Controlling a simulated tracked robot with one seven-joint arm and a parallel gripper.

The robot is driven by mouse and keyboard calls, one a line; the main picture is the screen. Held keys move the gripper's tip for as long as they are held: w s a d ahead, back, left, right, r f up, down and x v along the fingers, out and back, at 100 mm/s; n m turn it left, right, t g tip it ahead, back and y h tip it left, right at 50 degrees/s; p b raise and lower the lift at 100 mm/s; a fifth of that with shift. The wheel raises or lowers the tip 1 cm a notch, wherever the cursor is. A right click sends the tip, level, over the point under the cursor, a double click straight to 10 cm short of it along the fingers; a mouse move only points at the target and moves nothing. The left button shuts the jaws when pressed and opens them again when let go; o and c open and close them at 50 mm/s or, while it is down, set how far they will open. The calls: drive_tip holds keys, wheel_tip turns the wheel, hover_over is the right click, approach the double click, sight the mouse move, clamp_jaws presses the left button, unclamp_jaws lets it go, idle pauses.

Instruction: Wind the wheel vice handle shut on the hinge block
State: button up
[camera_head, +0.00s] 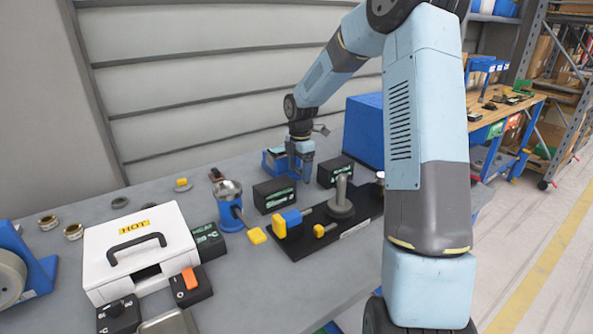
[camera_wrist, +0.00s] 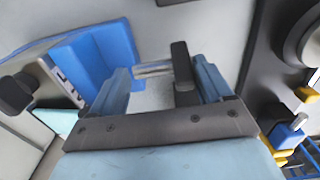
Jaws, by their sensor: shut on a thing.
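The blue wheel vice (camera_head: 270,163) stands at the back of the bench, left of my gripper (camera_head: 303,170). Its blue body also shows at the upper left of the wrist view (camera_wrist: 110,48). In the wrist view, a dark upright handle (camera_wrist: 182,68) on a metal rod stands between my two blue fingers, close to the right one. My gripper is shut on this handle. The fingers point at the bench beside the vice. I cannot make out the hinge block for certain; the vice jaws are partly hidden and small in the head view.
Dark boxes (camera_head: 274,194) and (camera_head: 335,171) stand near my gripper. A large blue box (camera_head: 364,130) is behind to the right. A black base plate (camera_head: 352,222) with a grey post stands in front. A blue cup holder (camera_head: 230,212) and a white case (camera_head: 108,242) are left.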

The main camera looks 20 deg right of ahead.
drive_tip(key=shift+d+g+y, duration=0.4)
drive_tip(key=shift+y, duration=0.7)
drive_tip(key=o, duration=0.7)
drive_tip(key=shift+f, duration=0.1)
drive_tip(key=shift+a, duration=0.1)
drive_tip(key=shift+w+r, duration=0.15)
drive_tip(key=shift+r, duration=0.4)
drive_tip(key=v, duration=0.8)
drive_tip(key=d+v, duration=0.1)
drive_tip(key=v, duration=0.3)
drive_tip(key=shift+w+r, duration=0.1)
drive_tip(key=shift+r, duration=0.15)
